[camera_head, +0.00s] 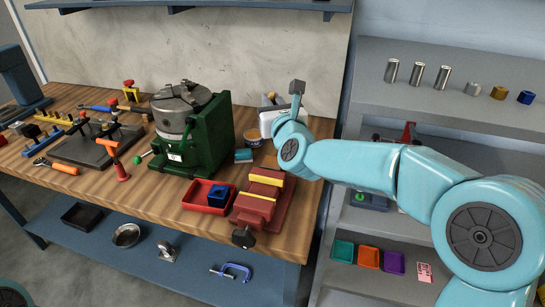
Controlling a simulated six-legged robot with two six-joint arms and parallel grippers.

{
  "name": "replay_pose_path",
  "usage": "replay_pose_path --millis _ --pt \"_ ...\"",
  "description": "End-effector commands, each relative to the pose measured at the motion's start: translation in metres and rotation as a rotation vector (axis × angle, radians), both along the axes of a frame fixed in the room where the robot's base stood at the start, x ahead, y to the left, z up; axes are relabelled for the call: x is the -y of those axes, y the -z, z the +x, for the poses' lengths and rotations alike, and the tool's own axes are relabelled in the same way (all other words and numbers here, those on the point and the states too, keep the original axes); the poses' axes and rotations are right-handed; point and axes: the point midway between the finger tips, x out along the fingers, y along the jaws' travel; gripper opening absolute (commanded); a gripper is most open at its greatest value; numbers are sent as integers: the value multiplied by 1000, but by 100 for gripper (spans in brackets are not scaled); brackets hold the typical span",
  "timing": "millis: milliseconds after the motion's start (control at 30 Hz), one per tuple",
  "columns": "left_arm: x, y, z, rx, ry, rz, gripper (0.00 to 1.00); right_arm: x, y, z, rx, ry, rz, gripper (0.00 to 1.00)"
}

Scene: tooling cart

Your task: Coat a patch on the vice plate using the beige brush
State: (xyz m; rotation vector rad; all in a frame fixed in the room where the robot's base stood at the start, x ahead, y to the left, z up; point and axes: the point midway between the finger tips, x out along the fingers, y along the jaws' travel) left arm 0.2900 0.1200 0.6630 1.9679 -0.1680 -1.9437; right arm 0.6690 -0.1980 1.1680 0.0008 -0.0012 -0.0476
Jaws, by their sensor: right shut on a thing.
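My right gripper (296,92) is at the back right of the bench, in front of the wall, with its wrist hiding most of it. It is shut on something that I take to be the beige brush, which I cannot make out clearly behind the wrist. The red vice (253,205) with yellow jaw faces stands at the bench's front right, in front of and below the gripper. I cannot clearly tell a separate plate in it. My left gripper is not in view.
A white box (268,122) stands by my right wrist. A green machine (207,138) with a grey chuck fills the bench's middle. A red tray (199,200) with a blue block (218,196) is left of the vice. Metal shelves (450,110) stand at right.

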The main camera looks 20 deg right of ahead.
Motion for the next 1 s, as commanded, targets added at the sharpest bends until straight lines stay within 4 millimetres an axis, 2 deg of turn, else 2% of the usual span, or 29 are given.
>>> replay_pose_path --millis 367,700,1000 --pt "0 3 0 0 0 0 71 2 2 1 -2 -1 5 0" --pt "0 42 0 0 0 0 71 31 15 17 -44 -41 112 0" --pt "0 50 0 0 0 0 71 41 14 23 -65 -61 153 0"
